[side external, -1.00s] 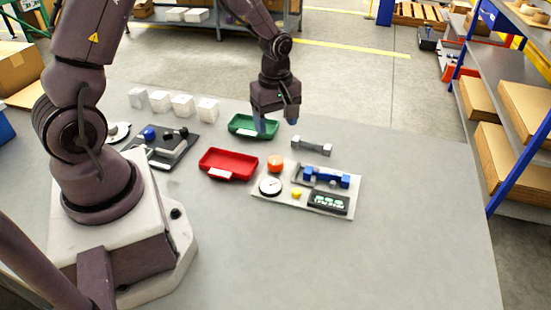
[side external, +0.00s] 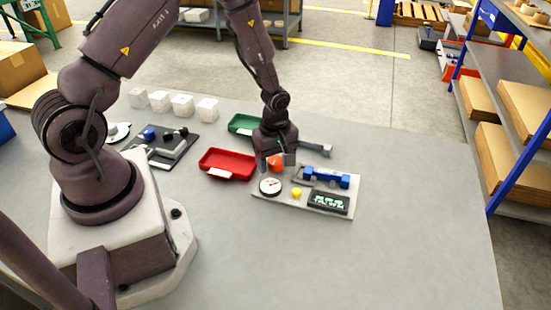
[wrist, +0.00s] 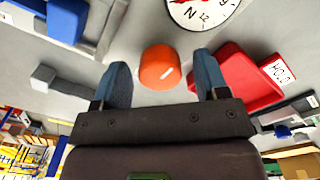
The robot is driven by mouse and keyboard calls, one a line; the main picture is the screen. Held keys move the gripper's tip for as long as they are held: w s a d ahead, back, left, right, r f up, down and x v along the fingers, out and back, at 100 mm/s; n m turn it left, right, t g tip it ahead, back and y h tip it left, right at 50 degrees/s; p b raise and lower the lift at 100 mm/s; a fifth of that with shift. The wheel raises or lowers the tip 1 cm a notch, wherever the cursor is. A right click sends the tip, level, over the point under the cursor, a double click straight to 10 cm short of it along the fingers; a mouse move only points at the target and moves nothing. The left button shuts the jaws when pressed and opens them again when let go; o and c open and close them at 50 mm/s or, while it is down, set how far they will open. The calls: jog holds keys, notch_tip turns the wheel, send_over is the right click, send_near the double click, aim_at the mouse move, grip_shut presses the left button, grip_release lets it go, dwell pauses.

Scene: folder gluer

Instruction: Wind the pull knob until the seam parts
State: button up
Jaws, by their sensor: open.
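The orange pull knob (side external: 275,164) stands at the back left corner of the light test plate (side external: 318,212). A blue clamp fixture (side external: 326,178), a round dial (side external: 270,187), a yellow button (side external: 296,193) and a digital display (side external: 328,203) are on the plate.
A red tray (side external: 228,164) labelled HOLD is left of the plate, a green tray (side external: 240,123) behind it. A grey piece (side external: 316,149) lies behind the plate. White cubes (side external: 182,105) stand at the back left. The table's front and right are clear.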

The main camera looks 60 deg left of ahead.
jog(key=c, duration=0.9)
